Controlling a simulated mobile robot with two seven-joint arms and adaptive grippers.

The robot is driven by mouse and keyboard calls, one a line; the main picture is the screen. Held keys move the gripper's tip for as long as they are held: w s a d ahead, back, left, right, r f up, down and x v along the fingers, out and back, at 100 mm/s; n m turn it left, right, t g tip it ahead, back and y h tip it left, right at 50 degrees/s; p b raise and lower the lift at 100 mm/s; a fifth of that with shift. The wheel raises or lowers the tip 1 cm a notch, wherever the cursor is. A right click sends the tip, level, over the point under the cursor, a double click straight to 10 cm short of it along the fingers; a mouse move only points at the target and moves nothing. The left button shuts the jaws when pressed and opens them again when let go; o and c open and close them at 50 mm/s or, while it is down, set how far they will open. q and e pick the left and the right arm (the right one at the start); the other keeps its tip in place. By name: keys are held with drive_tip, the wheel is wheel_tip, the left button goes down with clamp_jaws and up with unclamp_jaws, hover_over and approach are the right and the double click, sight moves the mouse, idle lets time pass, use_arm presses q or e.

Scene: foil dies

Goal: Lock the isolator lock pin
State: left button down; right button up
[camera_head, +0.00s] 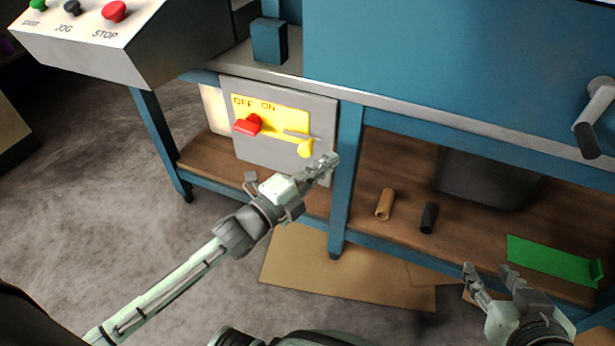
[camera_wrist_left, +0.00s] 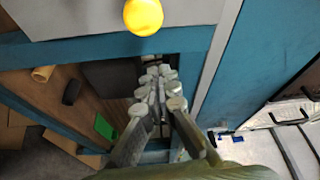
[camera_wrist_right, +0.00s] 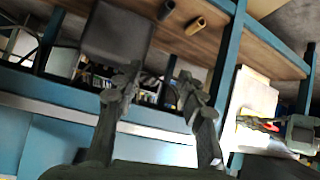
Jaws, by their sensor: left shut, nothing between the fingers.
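The isolator box (camera_head: 262,152) is a grey panel with a yellow plate marked OFF and ON. Its red handle (camera_head: 247,125) sits at the left, below OFF. The lock pin has a yellow knob (camera_head: 306,148) at the plate's right end, with a thin grey rod beside it. The knob also shows at the top of the left wrist view (camera_wrist_left: 143,16). My left gripper (camera_head: 329,162) is shut and empty, just right of and slightly below the knob; I cannot tell if they touch. My right gripper (camera_head: 490,272) is open and empty at the lower right.
A blue table leg (camera_head: 345,180) stands just right of the box. The lower shelf holds a tan tube (camera_head: 385,204), a black tube (camera_head: 429,217), a dark bin (camera_head: 485,178) and a green tray (camera_head: 553,260). A control box with a red STOP button (camera_head: 114,11) is at upper left.

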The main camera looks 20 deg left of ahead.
use_arm(q)
drive_tip(key=shift+w+a+f, duration=0.1)
drive_tip(key=shift+a+f, duration=0.05)
drive_tip(key=shift+a, duration=0.85)
drive_tip(key=shift+w+a+f, duration=0.1)
drive_tip(key=shift+a+f, duration=0.05)
drive_tip(key=shift+a, duration=0.8)
use_arm(e)
drive_tip(key=shift+w+a+r, duration=0.3)
drive_tip(key=shift+a+r, duration=0.15)
drive_tip(key=shift+a, duration=0.05)
use_arm(q)
drive_tip(key=a+p, duration=0.1)
drive_tip(key=a, duration=0.4)
drive_tip(key=shift+w+a, duration=0.1)
use_arm(e)
drive_tip(key=s+d+f+g+h, duration=0.1)
drive_tip(key=s+d+f+g, duration=0.1)
drive_tip(key=s+d+f, duration=0.1)
drive_tip(key=shift+d+f, duration=0.2)
drive_tip(key=shift+d, duration=0.3)
drive_tip(key=shift+s, duration=0.1)
drive_tip(key=shift+s, duration=0.1)
